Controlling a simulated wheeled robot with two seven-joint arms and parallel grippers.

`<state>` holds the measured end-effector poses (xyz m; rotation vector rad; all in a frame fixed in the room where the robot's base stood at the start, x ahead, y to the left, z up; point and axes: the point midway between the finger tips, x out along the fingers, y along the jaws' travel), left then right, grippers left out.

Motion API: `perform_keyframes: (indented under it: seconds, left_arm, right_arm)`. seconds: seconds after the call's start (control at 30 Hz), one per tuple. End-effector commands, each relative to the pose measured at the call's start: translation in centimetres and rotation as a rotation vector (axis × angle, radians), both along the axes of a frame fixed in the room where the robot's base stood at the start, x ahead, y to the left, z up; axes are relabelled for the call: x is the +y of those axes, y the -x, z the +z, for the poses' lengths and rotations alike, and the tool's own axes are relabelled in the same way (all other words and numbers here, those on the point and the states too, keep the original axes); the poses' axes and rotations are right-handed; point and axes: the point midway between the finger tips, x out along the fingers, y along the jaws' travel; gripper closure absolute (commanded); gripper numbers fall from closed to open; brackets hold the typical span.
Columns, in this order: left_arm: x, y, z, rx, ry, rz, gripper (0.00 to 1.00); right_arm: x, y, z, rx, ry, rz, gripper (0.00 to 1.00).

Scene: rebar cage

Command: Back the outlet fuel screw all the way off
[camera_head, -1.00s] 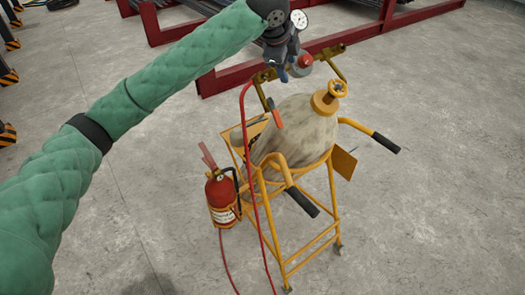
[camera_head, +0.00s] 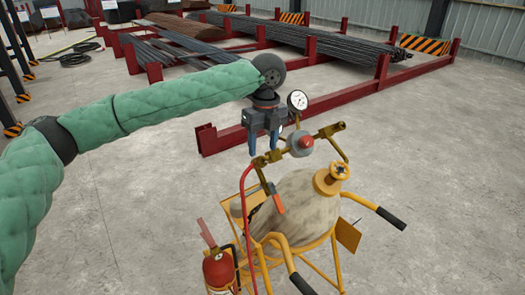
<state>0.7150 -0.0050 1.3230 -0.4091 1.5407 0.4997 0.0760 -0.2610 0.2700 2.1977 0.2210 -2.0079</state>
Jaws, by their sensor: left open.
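A pale, stained fuel cylinder (camera_head: 305,210) stands in a yellow wheeled cart (camera_head: 315,258). Brass outlet fittings (camera_head: 326,132) with a red-and-grey knob (camera_head: 301,144) and a white round gauge (camera_head: 297,100) sit above its far side. Which of these parts is the outlet fuel screw I cannot tell for sure. A red hose (camera_head: 245,192) runs down from the left end of the fittings. My left gripper (camera_head: 265,149) is open and points down, just left of the knob and above the hose end. Contact is not visible. My right gripper is not in view.
Cart handles (camera_head: 381,213) stick out towards the right and front. A red fire extinguisher (camera_head: 218,270) hangs at the left. Red racks (camera_head: 235,135) with steel bars stand behind. The floor at right is clear.

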Motion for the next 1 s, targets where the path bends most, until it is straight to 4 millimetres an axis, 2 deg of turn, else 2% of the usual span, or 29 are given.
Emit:
perform_keyframes:
  seconds: [0.03, 0.3, 0.67, 0.77, 0.9, 1.0]
  left_arm:
    - [0.1, 0.1, -0.3, 0.001, 0.000, 0.001, 0.50]
    - [0.2, 0.1, -3.4, -0.001, 0.001, 0.002, 0.50]
    - [0.2, 0.1, -4.1, -0.001, 0.002, 0.002, 0.50]
    - [0.2, 0.1, -4.1, -0.001, 0.002, 0.002, 0.65]
    - [0.2, 0.1, -4.1, -0.001, 0.002, 0.002, 0.93]
    - [0.2, 0.1, -4.1, -0.002, 0.002, 0.002, 0.94]
  right_arm:
    - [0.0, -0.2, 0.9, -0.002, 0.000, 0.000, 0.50]
    - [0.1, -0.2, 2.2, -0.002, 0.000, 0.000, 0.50]
    - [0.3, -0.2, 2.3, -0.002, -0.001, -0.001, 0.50]
    - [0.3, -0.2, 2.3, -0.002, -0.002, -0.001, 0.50]
    - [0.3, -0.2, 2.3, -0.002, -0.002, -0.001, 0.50]
    - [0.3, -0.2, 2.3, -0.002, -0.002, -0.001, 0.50]
